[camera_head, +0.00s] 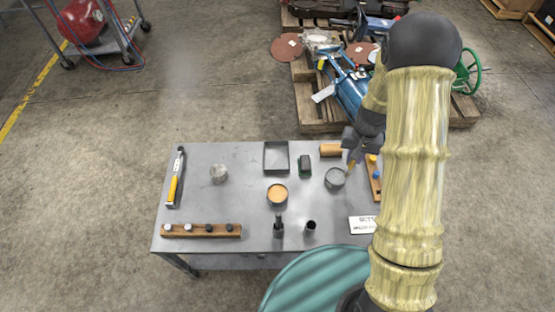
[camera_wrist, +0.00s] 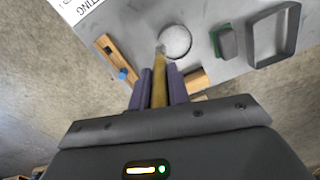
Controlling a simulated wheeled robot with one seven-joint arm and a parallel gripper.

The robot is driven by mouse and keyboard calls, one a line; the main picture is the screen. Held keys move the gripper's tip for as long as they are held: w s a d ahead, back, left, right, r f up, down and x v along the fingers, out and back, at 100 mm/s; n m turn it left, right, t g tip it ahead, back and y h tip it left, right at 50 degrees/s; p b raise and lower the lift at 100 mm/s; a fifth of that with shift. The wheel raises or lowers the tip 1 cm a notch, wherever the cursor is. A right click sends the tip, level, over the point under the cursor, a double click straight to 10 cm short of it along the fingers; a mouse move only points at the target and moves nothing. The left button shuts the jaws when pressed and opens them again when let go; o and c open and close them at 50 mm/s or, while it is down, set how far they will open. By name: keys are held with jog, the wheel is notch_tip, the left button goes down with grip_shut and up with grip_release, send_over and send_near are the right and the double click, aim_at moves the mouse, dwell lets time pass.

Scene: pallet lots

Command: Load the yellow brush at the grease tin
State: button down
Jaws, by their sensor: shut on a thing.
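My gripper (camera_wrist: 158,76) is shut on the yellow brush (camera_wrist: 159,88), whose handle lies between the purple fingers in the wrist view. The brush's tip points down at the near edge of a round tin with pale grey contents (camera_wrist: 176,42). I cannot tell whether the tip touches the contents. In the head view my gripper (camera_head: 353,145) is just above and right of this grey tin (camera_head: 335,179), with a bit of the yellow brush (camera_head: 351,166) showing. A second tin with orange-tan contents (camera_head: 277,195) stands left of it. No label shows which tin holds grease.
A wooden rack (camera_head: 375,190) with blue and yellow pegs stands close right of the grey tin. A green-and-black block (camera_head: 305,164), a grey tray (camera_head: 276,146) and a wooden block (camera_head: 330,150) are nearby. The left-middle tabletop is clear.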

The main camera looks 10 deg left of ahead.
jog(key=s+a+r+m+p, duration=0.1)
jog(key=s+a+p, duration=0.3)
jog(key=a, duration=0.7)
jog(key=s+a+r+m+p, duration=0.1)
jog(key=s+a+p, duration=0.4)
jog(key=a, duration=0.6)
jog(key=shift+s+r+p, duration=0.25)
jog(key=shift+r+p, duration=0.2)
jog(key=shift+p, duration=0.55)
jog(key=shift+a+f, duration=0.1)
jog(key=shift+a, duration=0.05)
jog(key=shift+f+b, duration=2.5)
jog(key=shift+f, duration=0.95)
